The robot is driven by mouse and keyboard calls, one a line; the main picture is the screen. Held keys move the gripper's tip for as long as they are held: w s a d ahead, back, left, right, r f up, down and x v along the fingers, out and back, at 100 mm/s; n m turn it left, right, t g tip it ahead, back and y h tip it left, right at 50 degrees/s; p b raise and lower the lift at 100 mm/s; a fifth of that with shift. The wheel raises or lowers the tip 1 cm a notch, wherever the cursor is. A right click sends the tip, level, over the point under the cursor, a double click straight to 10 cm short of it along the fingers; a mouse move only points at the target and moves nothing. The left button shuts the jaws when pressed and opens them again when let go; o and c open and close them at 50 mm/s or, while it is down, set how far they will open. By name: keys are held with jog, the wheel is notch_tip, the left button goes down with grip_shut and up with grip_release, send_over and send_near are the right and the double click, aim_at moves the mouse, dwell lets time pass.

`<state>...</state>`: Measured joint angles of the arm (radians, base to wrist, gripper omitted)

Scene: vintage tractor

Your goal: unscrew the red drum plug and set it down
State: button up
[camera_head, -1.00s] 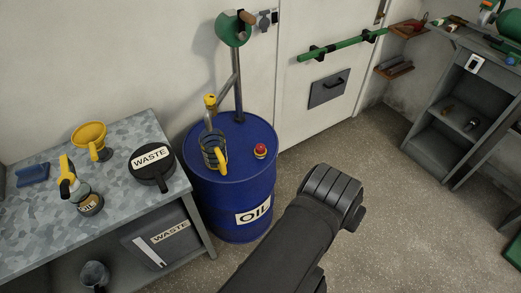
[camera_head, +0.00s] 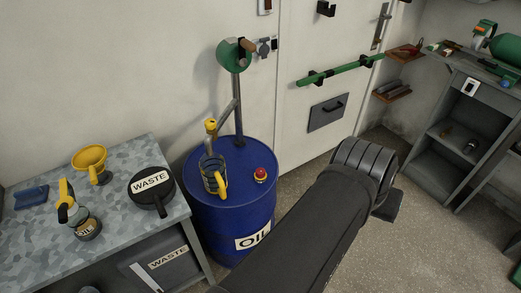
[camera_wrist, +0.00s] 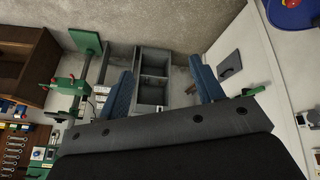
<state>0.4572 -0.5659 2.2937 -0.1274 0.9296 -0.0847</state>
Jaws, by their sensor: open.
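The red drum plug (camera_head: 260,174) sits on the top of the blue oil drum (camera_head: 231,205), towards its right side. In the wrist view, part of the blue drum (camera_wrist: 289,17) shows in the top right corner, with a red spot on it at the picture's edge. My gripper (camera_wrist: 166,82) is open and empty, its two blue fingers wide apart with floor and a grey shelf unit beyond them. It is well away from the plug. In the head view my arm hides the gripper.
A jug (camera_head: 213,176) and a crank pump (camera_head: 236,95) stand on the drum. At left, a grey table (camera_head: 120,215) holds a yellow funnel (camera_head: 90,163), a waste pan (camera_head: 151,190) and an oil can (camera_head: 82,225). Open floor (camera_head: 430,240) lies right of my arm.

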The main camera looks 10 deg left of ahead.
jog(key=w+d+r+n+g+h, duration=0.1)
jog(key=w+d+r+n+h, duration=0.15)
jog(key=w+d+r, duration=0.7)
jog(key=w+a+f+n+y, duration=0.2)
jog(key=w+a+f+n, duration=0.25)
jog(key=w, duration=0.45)
jog(key=w+a+f+n+y, duration=0.1)
jog(key=w+a+f+n, duration=0.35)
jog(key=w, duration=0.55)
jog(key=n+g+y, duration=0.3)
jog(key=n, duration=0.9)
send_over(261, 171)
notch_tip(261, 171, down, 23)
jog(key=shift+m, duration=0.35)
notch_tip(261, 171, down, 16)
jog(key=shift+w+a, duration=0.1)
jog(key=shift+c, duration=0.2)
